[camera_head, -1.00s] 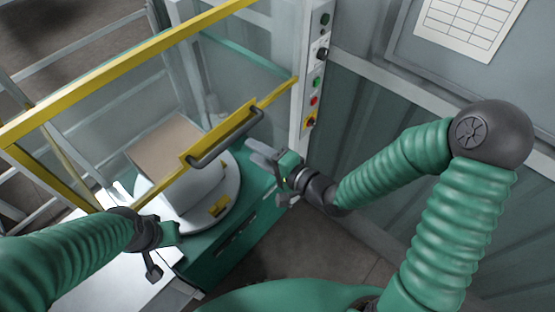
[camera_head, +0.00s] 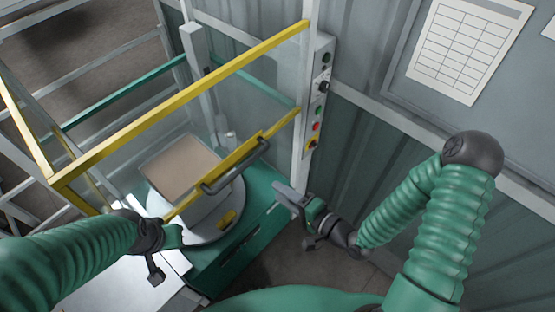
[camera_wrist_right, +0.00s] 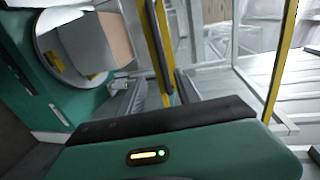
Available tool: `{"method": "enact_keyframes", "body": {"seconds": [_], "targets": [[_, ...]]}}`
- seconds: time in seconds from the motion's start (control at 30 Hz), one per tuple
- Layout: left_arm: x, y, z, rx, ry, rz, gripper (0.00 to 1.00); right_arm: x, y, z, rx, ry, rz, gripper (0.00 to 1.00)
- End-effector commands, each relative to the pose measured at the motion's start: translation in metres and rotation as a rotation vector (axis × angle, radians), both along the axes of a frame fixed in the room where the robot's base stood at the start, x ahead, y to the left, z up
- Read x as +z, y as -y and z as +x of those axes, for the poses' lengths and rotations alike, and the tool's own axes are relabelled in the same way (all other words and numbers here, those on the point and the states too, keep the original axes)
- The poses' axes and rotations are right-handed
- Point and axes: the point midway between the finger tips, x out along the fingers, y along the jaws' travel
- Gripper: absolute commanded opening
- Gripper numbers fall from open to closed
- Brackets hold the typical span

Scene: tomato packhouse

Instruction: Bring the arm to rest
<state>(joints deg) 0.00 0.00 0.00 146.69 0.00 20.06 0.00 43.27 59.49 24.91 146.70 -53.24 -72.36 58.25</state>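My right gripper (camera_head: 288,196) hangs at the middle of the head view, right of and below the black handle (camera_head: 235,166) on the yellow bar, apart from it. In the right wrist view its two grey fingers (camera_wrist_right: 155,96) stand apart with nothing between them. My right arm is bent, its elbow high at the right. My left gripper (camera_head: 174,238) is low at the left, by the front of the machine; its fingers are too hidden to tell open from shut.
A carton (camera_head: 181,168) stands on the round turntable (camera_head: 236,210) behind the yellow-edged guard (camera_head: 180,105). A control panel (camera_head: 320,95) with buttons is on the post. Wall panels and a paper chart (camera_head: 468,52) are at the right. Floor shows below my right gripper.

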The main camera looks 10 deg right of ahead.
Motion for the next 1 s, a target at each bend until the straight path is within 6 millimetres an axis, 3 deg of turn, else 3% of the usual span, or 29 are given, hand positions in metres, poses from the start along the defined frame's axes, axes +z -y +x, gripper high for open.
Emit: {"method": "enact_keyframes", "body": {"seconds": [0.1, 0.17, 0.27, 0.33, 0.4, 0.5, 0.6, 0.7, 0.83, 1.0], "targets": [[-0.002, 0.000, 0.000, 0.000, 0.000, 0.000, 0.00, -0.002, 0.000, -0.001, 0.002, -0.001, -0.008, 0.39], [-0.010, 0.000, 0.000, 0.000, 0.000, 0.000, 0.00, -0.015, 0.000, -0.001, 0.018, -0.009, -0.055, 0.39], [-0.041, 0.000, 0.000, 0.000, 0.001, 0.000, 0.00, -0.071, 0.007, -0.005, 0.086, -0.051, -0.279, 0.39], [-0.078, 0.000, 0.000, 0.000, 0.001, 0.000, 0.00, -0.130, 0.026, -0.008, 0.165, -0.103, -0.550, 0.39], [-0.122, 0.000, 0.000, 0.000, 0.000, 0.000, 0.00, -0.183, 0.059, -0.013, 0.254, -0.175, -0.864, 0.39], [-0.174, 0.000, -0.001, 0.000, -0.001, 0.000, 0.00, -0.215, 0.099, -0.028, 0.363, -0.290, -1.182, 0.39], [-0.213, 0.000, -0.001, 0.000, -0.001, 0.000, 0.00, -0.220, 0.112, -0.052, 0.467, -0.386, -1.324, 0.39], [-0.233, 0.000, -0.001, 0.000, 0.000, 0.000, 0.00, -0.215, 0.105, -0.077, 0.559, -0.434, -1.346, 0.39], [-0.237, 0.000, 0.000, 0.000, 0.000, 0.000, 0.00, -0.207, 0.095, -0.093, 0.626, -0.452, -1.332, 0.39], [-0.233, 0.000, 0.000, 0.000, 0.001, 0.000, 0.00, -0.203, 0.096, -0.094, 0.635, -0.458, -1.329, 0.39]]}}
